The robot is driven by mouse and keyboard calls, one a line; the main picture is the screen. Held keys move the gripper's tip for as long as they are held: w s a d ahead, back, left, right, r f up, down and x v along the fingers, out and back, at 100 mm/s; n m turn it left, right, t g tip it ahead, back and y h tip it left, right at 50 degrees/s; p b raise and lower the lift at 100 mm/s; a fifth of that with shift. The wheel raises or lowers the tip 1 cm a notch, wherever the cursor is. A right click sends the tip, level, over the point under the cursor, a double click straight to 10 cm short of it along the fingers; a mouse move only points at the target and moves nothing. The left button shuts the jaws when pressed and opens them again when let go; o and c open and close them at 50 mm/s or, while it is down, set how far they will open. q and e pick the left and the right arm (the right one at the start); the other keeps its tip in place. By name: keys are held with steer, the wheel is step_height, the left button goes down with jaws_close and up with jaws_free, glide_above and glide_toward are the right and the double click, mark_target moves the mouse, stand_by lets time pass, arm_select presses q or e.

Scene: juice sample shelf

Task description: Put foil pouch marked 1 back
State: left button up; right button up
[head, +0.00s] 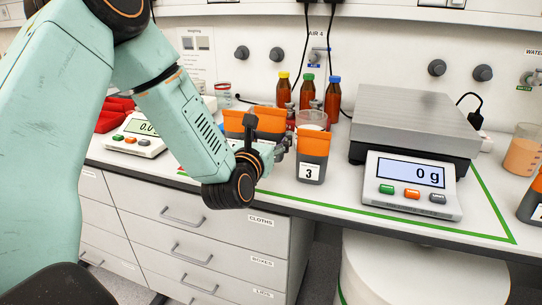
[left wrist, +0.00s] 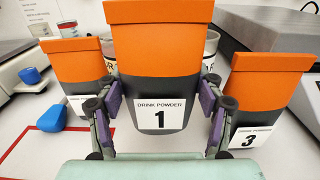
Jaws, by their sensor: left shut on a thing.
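The foil pouch marked 1 (left wrist: 157,62) has an orange top, a grey body and a white "DRINK POWDER 1" label. It is upright between the purple-padded fingers of my left gripper (left wrist: 162,104), which is shut on it. In the head view, the orange top of the held pouch (head: 268,118) shows above my left gripper (head: 268,153), near the counter's front. My right gripper is not in view.
Brown bottles with yellow, green and blue caps (head: 308,93) stand behind the pouches. A large scale reading 0 g (head: 412,172) is at right, and a smaller scale (head: 136,140) at left. A beaker of orange liquid (head: 522,152) stands far right. Drawers lie below the counter edge.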

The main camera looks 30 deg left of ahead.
arm_select(q)
steer(key=shift+s+a+f, duration=0.1)
steer(key=shift+s+f, duration=0.2)
steer(key=shift+f, duration=0.15)
step_height(320, 180, down, 2)
steer(key=shift+f+b, duration=0.15)
steer(key=shift+b, duration=0.25)
steer(key=shift+w+f, duration=0.3)
steer(key=shift+f, duration=0.05)
steer(key=shift+s, duration=0.2)
steer(key=shift+s+b, duration=0.1)
steer(key=shift+b, duration=0.25)
steer(key=o, duration=1.1)
steer(key=shift+f, duration=0.1)
steer(key=o, duration=0.4)
steer(key=shift+w, duration=0.2)
steer(key=shift+c, duration=0.2)
steer(key=shift+s, duration=0.15)
